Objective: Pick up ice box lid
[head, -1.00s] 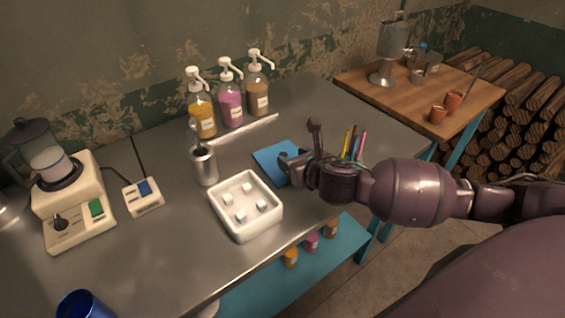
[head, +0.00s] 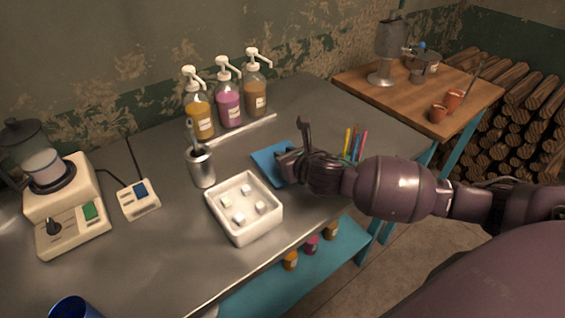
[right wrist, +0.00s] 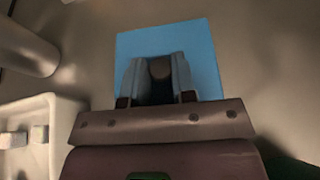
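The ice box lid appears to be the flat blue square (head: 266,165) on the metal table, behind and right of the white ice box (head: 240,232). In the right wrist view the blue lid (right wrist: 206,60) lies below my gripper, with a dark round knob (right wrist: 160,70) showing between the fingers. My right gripper (head: 294,143) is open over the lid, its fingers apart. It also shows in the right wrist view (right wrist: 157,75). Whether the fingers touch the knob or lid is unclear. The arm hides the lid's right part. My left gripper is out of view.
A metal cup (head: 202,168) with utensils stands left of the lid. Pump bottles (head: 229,105) stand behind. Colored sticks (head: 354,143) are just right of my gripper. A blender (head: 62,205) and a small switch box (head: 139,200) are at left. The table between them is clear.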

